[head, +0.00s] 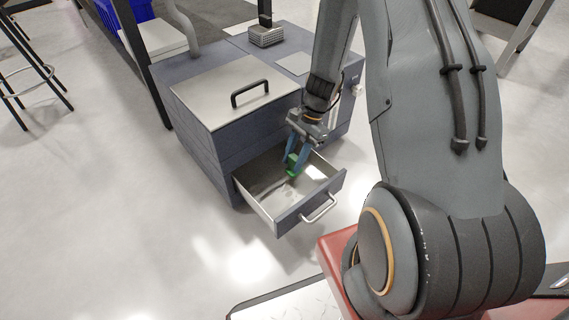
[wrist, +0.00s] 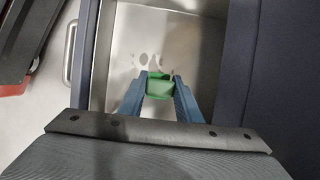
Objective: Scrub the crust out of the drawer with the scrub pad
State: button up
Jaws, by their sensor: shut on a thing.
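The drawer (head: 312,204) is pulled open at the front of the blue-grey cabinet, with a bare metal inside and a bar handle. My gripper (head: 296,161) points down into it, its blue fingers shut on the green scrub pad (head: 292,165). In the wrist view the pad (wrist: 160,86) sits between the two fingertips (wrist: 160,94), over the drawer's metal floor (wrist: 195,40). I cannot tell whether the pad touches the floor. Several rounded marks (wrist: 150,60) show just beyond the pad; I cannot tell whether they are crust or reflections.
The cabinet (head: 205,150) has a metal top panel with a black handle (head: 250,93) behind the drawer. The pale floor left of the drawer is clear.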

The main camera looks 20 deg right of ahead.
jog(key=shift+r+p, duration=1.9)
jog(key=shift+r, duration=0.35)
